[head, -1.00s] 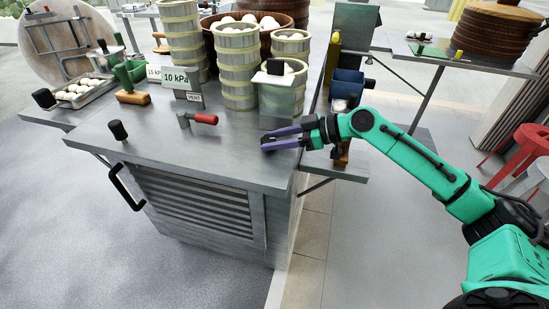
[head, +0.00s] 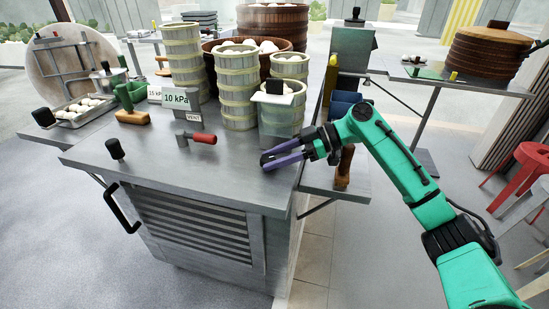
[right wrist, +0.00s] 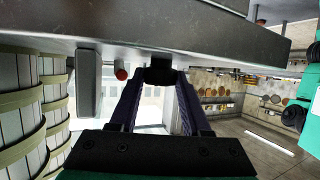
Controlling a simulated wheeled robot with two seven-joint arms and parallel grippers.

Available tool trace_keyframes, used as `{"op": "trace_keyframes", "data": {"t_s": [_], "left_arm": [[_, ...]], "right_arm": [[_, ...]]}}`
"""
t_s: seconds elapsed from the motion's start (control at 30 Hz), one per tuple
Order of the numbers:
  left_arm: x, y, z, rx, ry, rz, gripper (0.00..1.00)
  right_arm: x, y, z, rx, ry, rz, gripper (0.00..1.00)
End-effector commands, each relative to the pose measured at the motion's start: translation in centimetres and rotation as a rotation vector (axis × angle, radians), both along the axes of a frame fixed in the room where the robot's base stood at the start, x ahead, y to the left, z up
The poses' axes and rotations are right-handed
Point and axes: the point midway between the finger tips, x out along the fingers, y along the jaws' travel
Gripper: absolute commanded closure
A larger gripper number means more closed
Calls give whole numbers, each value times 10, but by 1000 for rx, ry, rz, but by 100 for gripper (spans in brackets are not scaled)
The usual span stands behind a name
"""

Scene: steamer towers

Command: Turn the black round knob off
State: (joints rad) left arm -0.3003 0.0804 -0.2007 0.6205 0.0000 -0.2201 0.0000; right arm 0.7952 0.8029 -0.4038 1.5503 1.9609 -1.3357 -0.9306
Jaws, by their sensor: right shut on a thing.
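The black round knob (head: 264,159) is at the right front part of the steel counter top, mostly covered by my fingers in the head view. My right gripper (head: 270,160), with purple fingers and a green arm, reaches in from the right, low over the counter. Its fingers are shut on the knob. In the right wrist view the dark knob (right wrist: 159,72) sits between the two fingertips, against the grey counter surface. My left gripper is in neither view.
A red-handled lever (head: 203,138) and a black-topped handle (head: 115,149) stand on the counter (head: 210,175). A bamboo steamer tower (head: 237,90) stands behind my gripper. A 10 kPa sign (head: 176,98) is left of it. A red stool (head: 535,165) is far right.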

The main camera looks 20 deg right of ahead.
Motion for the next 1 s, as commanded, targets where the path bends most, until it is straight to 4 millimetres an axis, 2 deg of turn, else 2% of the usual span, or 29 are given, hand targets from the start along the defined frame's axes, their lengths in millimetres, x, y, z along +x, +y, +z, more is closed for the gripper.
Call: {"op": "trace_keyframes", "data": {"t_s": [0.03,0.1,0.7,0.87,1.0], "left_arm": [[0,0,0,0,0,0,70],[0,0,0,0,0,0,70],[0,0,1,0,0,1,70],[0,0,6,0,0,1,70],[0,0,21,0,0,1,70]], "right_arm": [[-1,0,-2,-3,4,2,49],[-1,0,-2,-3,3,1,22],[-1,0,-1,-4,1,-11,22],[-3,-1,-1,-9,2,-102,22],[-7,1,3,-10,4,-238,22]]}}
